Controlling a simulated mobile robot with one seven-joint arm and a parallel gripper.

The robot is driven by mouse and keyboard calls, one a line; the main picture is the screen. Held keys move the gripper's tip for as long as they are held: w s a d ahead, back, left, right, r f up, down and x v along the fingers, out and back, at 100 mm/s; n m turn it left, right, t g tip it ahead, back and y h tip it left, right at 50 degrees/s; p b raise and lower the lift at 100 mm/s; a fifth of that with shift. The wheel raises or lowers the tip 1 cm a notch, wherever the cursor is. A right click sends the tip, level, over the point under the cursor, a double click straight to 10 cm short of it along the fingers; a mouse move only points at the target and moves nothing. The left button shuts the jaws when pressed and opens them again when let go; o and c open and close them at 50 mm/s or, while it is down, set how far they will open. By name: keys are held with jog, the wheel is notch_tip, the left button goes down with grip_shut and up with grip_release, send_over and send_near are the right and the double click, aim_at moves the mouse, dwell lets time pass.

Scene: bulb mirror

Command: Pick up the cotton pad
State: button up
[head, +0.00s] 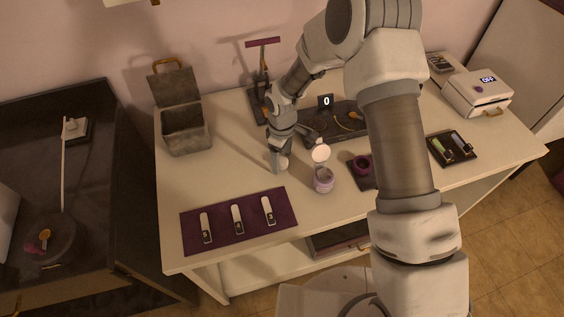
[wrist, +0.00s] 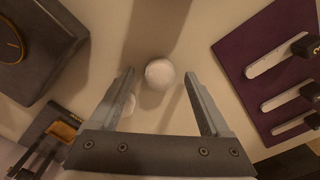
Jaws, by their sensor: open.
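The cotton pad, a small round white piece (wrist: 160,73), lies on the pale table top between the fingers of my gripper (wrist: 159,77) in the wrist view. My gripper is open, with a gap between the pad and each finger; I cannot tell how high the fingertips are above the table. In the head view my gripper (head: 279,163) points down at the middle of the table, and a pale bit of the pad (head: 284,162) shows beside its fingers. A second small white thing (wrist: 129,104) is partly hidden by the left finger in the wrist view.
A pink jar (head: 323,184) with a raised round lid (head: 321,153) stands close right of my gripper. A purple mat (head: 217,235) with three white strips lies in front. A grey open box (head: 186,138) stands left. A dark tray and a T-topped stand (head: 263,43) are behind.

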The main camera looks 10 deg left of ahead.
aim_at(283, 160)
grip_shut()
jog(key=shift+r, duration=0.2)
notch_tip(283, 160, up, 4)
jog(key=shift+d+r, duration=0.1)
jog(key=s+d+r, duration=0.6)
jog(key=s+d, duration=0.1)
jog(key=s, duration=0.2)
jog(key=shift+d+r, duration=0.15)
jog(key=shift+r, duration=0.1)
dwell(0.4)
